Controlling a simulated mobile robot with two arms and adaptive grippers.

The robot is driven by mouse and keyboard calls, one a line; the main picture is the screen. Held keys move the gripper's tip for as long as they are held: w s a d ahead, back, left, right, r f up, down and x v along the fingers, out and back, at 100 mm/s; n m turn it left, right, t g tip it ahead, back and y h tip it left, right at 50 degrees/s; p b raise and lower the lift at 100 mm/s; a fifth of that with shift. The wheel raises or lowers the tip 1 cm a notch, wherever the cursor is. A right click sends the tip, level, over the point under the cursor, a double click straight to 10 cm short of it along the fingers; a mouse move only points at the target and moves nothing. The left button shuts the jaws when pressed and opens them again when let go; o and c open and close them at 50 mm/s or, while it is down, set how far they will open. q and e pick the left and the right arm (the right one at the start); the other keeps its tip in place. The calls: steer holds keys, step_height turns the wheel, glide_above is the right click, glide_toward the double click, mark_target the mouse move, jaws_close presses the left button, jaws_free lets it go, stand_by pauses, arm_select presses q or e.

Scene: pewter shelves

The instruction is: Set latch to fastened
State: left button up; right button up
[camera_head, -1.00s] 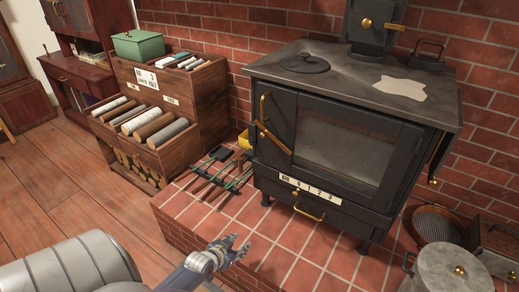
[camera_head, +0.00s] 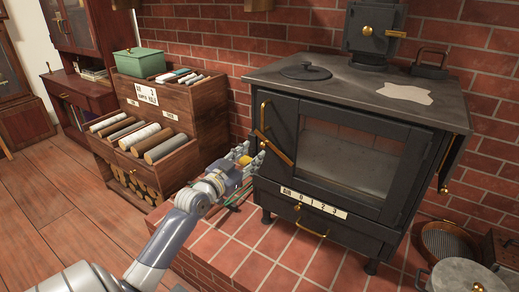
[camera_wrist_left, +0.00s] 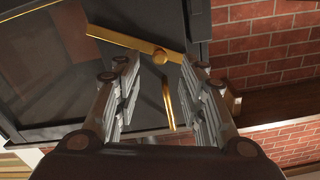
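The black stove (camera_head: 335,150) stands on the brick hearth with its glass door closed against the front. The latch (camera_head: 274,147) is a brass-coloured bar at the door's left edge, slanting down to the right from its pivot. In the left wrist view the latch (camera_wrist_left: 125,39) lies across the door beyond the fingers, with a thin brass handle (camera_wrist_left: 168,105) showing between them. My left gripper (camera_head: 258,154) is open and empty, just left of the latch; it fills the wrist view (camera_wrist_left: 150,75). I see no clear contact. My right gripper is out of view.
A wooden rack (camera_head: 187,112) with rolls and a green box (camera_head: 139,62) stands left of the stove. Fire tools (camera_head: 232,198) lie on the hearth behind my left arm. A metal pot (camera_head: 468,275) and a basket (camera_head: 447,240) sit at the right. The front hearth tiles are clear.

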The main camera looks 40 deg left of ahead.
mark_target(262, 146)
arm_select(q)
steer(key=shift+w+a, duration=0.15)
steer(key=shift+w, duration=1.2)
steer(key=shift+w+a, duration=0.15)
steer(key=shift+w, duration=1.2)
jaws_close()
